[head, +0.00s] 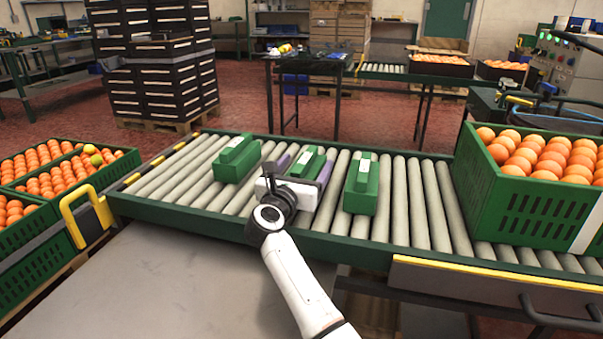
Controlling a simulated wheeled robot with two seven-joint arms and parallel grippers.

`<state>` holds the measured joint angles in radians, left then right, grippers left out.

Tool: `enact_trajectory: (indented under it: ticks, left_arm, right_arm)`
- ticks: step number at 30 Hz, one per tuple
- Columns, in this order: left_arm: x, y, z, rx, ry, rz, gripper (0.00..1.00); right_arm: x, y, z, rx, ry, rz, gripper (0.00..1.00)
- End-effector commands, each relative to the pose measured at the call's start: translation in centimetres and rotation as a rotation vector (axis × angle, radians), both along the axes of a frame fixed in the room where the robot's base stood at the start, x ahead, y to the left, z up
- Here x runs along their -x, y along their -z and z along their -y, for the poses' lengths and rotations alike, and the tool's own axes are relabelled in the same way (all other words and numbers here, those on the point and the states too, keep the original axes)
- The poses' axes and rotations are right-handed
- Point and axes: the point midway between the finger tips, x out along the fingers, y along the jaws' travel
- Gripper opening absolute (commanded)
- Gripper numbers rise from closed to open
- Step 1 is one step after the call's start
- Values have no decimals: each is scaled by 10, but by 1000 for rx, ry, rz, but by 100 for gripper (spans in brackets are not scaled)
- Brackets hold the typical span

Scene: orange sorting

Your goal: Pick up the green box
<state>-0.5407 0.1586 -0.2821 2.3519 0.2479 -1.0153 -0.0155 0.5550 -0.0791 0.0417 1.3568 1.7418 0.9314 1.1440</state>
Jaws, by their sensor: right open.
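Three green boxes with pale labels on top sit in a row on the roller conveyor (425,205): a left box (236,158), a middle box (306,160) and a right box (361,185). My right gripper (304,165) is at the middle box, with one purple-grey finger on each side of it. The jaws are open, and I cannot tell whether the fingers touch the box. The gripper body hides the near end of the middle box. My left gripper is out of view.
A green crate of oranges (508,190) stands on the conveyor's right end. More orange crates (110,170) stand at the left. A bare grey surface (150,280) lies in front of the conveyor. Rollers between the right box and the crate are clear.

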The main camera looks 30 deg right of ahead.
Motion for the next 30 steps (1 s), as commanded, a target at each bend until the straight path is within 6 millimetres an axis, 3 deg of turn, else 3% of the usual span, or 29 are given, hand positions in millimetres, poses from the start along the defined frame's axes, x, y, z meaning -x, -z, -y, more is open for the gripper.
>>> enact_trajectory:
  ticks: [7, 15, 17, 25, 30]
  left_arm:
    - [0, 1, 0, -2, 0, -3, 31]
    - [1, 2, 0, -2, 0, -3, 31]
    - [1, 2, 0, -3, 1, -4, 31]
    - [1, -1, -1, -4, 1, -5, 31]
    - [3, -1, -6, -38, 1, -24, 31]
  right_arm:
    - [-1, 0, 1, 0, 0, 0, 77]
    - [0, 0, 1, 0, 0, 0, 31]
    - [-1, -2, 1, 2, -1, 3, 24]
    - [-1, -8, 1, 1, -1, 4, 24]
    - [-1, -38, 1, 0, -1, 8, 24]
